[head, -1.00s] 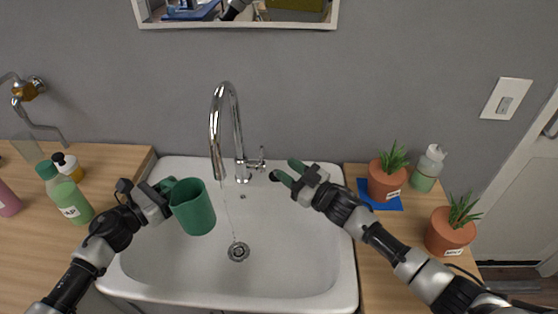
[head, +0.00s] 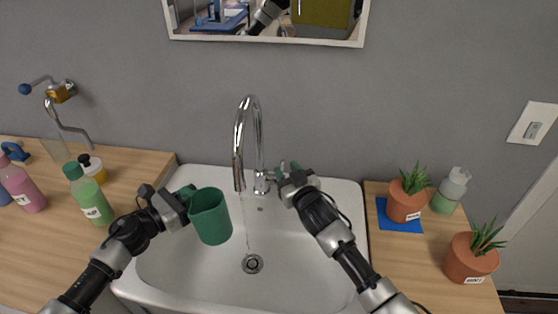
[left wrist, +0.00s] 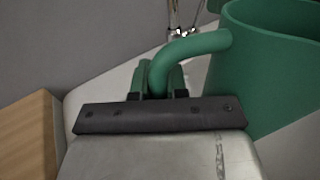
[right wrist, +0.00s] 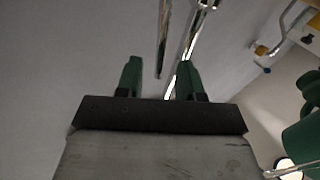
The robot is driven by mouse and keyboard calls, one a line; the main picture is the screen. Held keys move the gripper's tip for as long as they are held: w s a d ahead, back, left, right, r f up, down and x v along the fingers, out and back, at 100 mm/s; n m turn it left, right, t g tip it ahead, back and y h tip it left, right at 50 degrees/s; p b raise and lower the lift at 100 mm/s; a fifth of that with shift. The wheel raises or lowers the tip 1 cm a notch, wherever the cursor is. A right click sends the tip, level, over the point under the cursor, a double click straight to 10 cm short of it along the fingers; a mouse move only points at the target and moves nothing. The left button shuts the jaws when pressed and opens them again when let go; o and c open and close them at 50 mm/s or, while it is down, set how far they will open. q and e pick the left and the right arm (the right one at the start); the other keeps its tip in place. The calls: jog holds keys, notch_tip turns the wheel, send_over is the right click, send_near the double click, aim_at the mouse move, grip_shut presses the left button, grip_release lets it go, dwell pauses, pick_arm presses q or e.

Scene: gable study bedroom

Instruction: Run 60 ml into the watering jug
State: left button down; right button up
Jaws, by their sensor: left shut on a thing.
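The green watering jug (head: 210,218) is upright over the left part of the sink, left of the tap's spout. My left gripper (head: 187,196) is shut on the jug's handle (left wrist: 190,47). The chrome tap (head: 240,140) stands at the back of the sink. A thin stream of water (head: 247,228) falls from it toward the drain, just right of the jug and outside it. My right gripper (head: 286,172) is beside the tap's base, close to its lever, which it partly hides.
The white sink (head: 300,270) is otherwise empty, with its drain (head: 252,263) in the middle. Several bottles, including a green one (head: 88,195), stand on the left counter. Potted plants (head: 406,203) and a pump bottle (head: 450,190) stand on the right counter. A mirror hangs above.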

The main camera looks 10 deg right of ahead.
jog(key=shift+x, duration=2.6)
grip_shut()
